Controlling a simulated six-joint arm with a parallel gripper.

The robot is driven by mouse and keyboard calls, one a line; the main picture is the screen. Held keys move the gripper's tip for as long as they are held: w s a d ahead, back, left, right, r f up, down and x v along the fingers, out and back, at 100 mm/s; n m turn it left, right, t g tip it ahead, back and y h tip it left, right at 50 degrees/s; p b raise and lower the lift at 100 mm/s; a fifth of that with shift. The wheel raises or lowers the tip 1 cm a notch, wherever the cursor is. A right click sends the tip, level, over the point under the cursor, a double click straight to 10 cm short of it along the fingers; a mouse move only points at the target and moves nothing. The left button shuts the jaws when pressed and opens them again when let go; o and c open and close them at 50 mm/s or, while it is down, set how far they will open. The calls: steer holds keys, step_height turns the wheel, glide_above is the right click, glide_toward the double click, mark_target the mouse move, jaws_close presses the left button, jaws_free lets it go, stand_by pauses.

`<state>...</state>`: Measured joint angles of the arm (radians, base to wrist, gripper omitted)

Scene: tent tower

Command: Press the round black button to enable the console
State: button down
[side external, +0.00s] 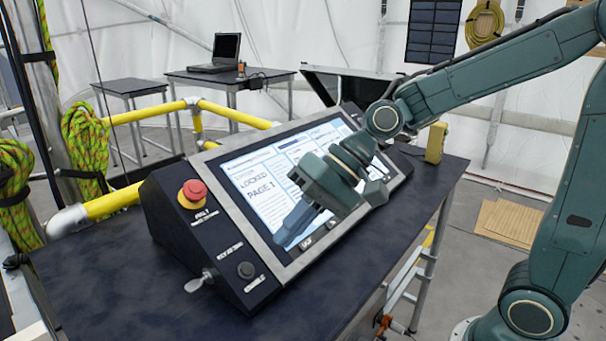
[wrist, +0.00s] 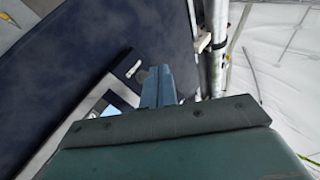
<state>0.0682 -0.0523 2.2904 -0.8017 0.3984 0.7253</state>
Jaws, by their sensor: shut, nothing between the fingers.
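The round black button (side external: 246,270) is on the console's dark left end panel, low and near the front, beside a small white label. In the wrist view a small round grey shape (wrist: 142,76) beside a white label, just left of the fingers, looks like this button, partly hidden. The console (side external: 172,222) has a tilted screen (side external: 252,178) that reads LOCKED and PAGE 1. My gripper (side external: 284,238) is shut and empty. Its fingers point down-left over the screen's lower left part, to the right of the button and apart from it. The fingers also show in the wrist view (wrist: 158,82).
A red mushroom button (side external: 194,193) stands up on the same panel, behind the black button. A silver key-like lever (side external: 202,280) sticks out at the panel's left edge. The dark table (side external: 110,280) is clear left of the console. Yellow rails (side external: 115,200) run behind it.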

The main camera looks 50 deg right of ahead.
steer(key=shift+w+a+m+y, duration=0.3)
steer(key=shift+w+a+y, duration=0.2)
steer(key=shift+a, duration=0.15)
steer(key=shift+f, duration=0.15)
steer(key=shift+w+f, duration=0.85)
steer(key=shift+f, duration=0.3)
steer(key=shift+w+f, duration=0.8)
steer(key=shift+f, duration=0.4)
steer(key=shift+w+f, duration=0.85)
steer(key=shift+f, duration=0.3)
steer(key=shift+w+f, duration=0.45)
steer(key=shift+f, duration=0.2)
stand_by(0.7)
steer(key=shift+s+r, duration=0.1)
steer(key=shift+r, duration=0.05)
steer(key=shift+s+r, duration=0.35)
steer(key=shift+r, duration=0.15)
steer(key=shift+r, duration=0.1)
stand_by(0.5)
steer(key=shift+s+r, duration=0.75)
steer(key=shift+r, duration=0.25)
steer(key=shift+s+r, duration=0.7)
steer(key=shift+r, duration=0.25)
